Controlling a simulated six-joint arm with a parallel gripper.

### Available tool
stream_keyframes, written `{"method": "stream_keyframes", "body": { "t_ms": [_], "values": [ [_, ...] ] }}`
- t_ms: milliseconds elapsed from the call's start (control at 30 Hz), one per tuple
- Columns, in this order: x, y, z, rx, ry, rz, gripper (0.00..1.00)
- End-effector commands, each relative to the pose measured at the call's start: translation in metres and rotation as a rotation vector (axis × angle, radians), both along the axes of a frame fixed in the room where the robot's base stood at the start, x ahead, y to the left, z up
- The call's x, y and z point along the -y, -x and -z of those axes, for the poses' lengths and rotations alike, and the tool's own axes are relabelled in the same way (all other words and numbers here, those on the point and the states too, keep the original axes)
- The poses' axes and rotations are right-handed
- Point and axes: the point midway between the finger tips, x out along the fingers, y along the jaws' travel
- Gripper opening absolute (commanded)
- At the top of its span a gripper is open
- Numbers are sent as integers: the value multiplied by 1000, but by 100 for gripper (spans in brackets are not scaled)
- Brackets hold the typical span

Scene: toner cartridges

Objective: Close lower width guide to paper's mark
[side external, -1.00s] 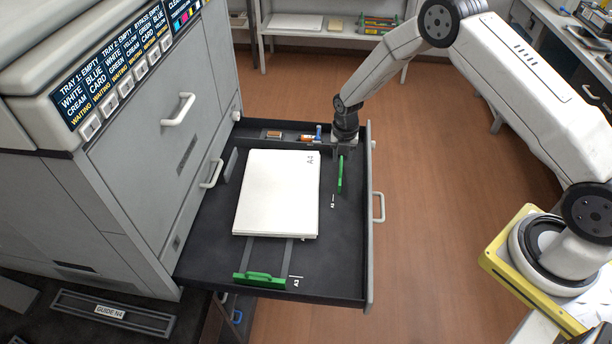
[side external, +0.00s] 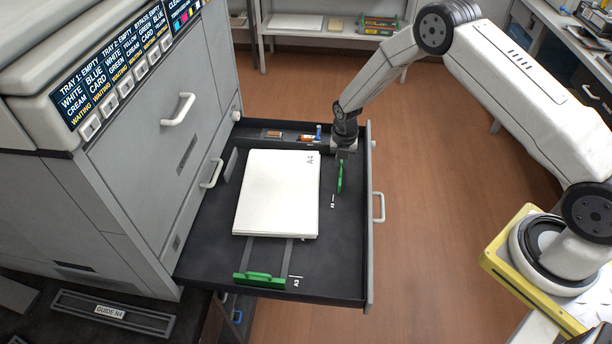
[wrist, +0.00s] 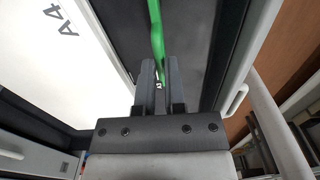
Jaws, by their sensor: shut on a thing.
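A white paper stack (side external: 278,193) marked A4 lies in the open dark drawer tray (side external: 215,262); its A4 corner also shows in the wrist view (wrist: 35,60). One green guide (side external: 259,279) stands at the tray's near side, apart from the paper, beside a small white mark. A second green guide (side external: 340,178) stands right of the paper with a gap between them. My gripper (side external: 343,154) is at this guide's far end. In the wrist view my gripper (wrist: 160,72) is shut on the second green guide (wrist: 156,30), which runs out between the fingers.
The printer body (side external: 150,170) borders the tray on the left. The tray's front wall with a handle (side external: 379,207) is on the right. Small items, including an orange one (side external: 306,138), sit in a far strip compartment. Bare tray floor lies right of the paper.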

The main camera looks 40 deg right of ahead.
Motion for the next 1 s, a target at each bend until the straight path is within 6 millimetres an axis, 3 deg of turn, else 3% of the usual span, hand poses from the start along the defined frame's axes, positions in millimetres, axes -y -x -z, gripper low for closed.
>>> {"method": "stream_keyframes", "body": {
  "t_ms": [1000],
  "values": [
    [-33, -34, 0, 2, -1, -1, 0]
  ]
}}
